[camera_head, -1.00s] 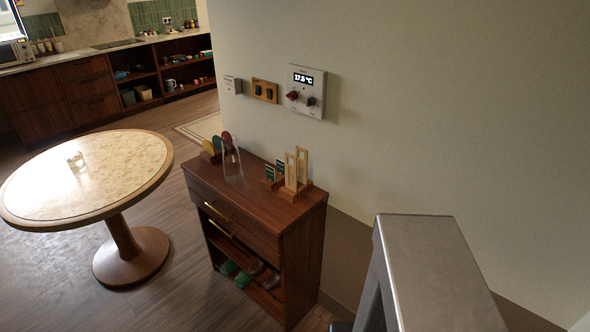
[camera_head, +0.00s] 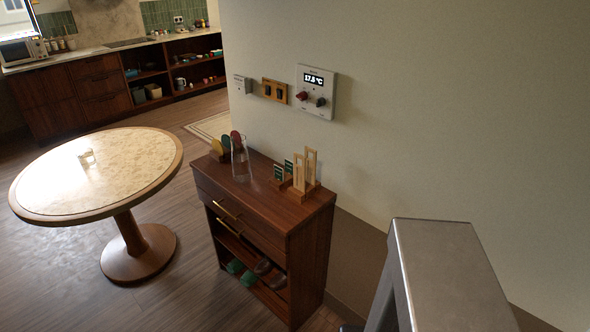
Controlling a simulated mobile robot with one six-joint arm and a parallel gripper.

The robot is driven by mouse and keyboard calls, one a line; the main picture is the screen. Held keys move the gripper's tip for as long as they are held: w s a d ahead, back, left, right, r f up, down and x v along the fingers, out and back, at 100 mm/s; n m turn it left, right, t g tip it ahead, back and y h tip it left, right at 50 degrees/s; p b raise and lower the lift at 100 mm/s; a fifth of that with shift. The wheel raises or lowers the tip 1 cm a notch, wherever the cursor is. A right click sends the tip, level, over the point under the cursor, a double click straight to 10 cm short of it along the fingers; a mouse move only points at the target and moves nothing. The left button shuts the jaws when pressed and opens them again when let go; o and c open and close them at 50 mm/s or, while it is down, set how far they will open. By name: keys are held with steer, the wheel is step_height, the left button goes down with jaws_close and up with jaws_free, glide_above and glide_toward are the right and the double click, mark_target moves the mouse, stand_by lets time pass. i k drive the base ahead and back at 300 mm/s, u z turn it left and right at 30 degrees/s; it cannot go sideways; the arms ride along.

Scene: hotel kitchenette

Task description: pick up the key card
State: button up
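No thing in view can be told for certain as the key card. Small dark green cards (camera_head: 279,173) with light markings stand upright in a wooden holder on top of the brown cabinet (camera_head: 262,199). They are small in the picture, and I cannot tell whether one is the key card. Tall pale wooden tags (camera_head: 311,165) with slots stand next to them at the right. A small white wall unit (camera_head: 242,84) is left of the switches; its details are too small to read. My gripper is not in view; a grey metal part of my own body fills the lower right.
A clear stand and coloured discs (camera_head: 236,140) are at the cabinet's back left. Shoes (camera_head: 263,267) lie on its lower shelf. A round table (camera_head: 130,165) with a small glass stands left. A thermostat (camera_head: 317,91) is on the wall. Open floor lies between table and cabinet.

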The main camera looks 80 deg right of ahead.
mark_target(289, 165)
steer(key=z, duration=4.55)
steer(key=i, duration=0.1)
steer(key=u, duration=3.5)
steer(key=i, duration=0.6)
steer(key=z, duration=0.2)
steer(key=k, duration=0.6)
steer(key=u, duration=0.05)
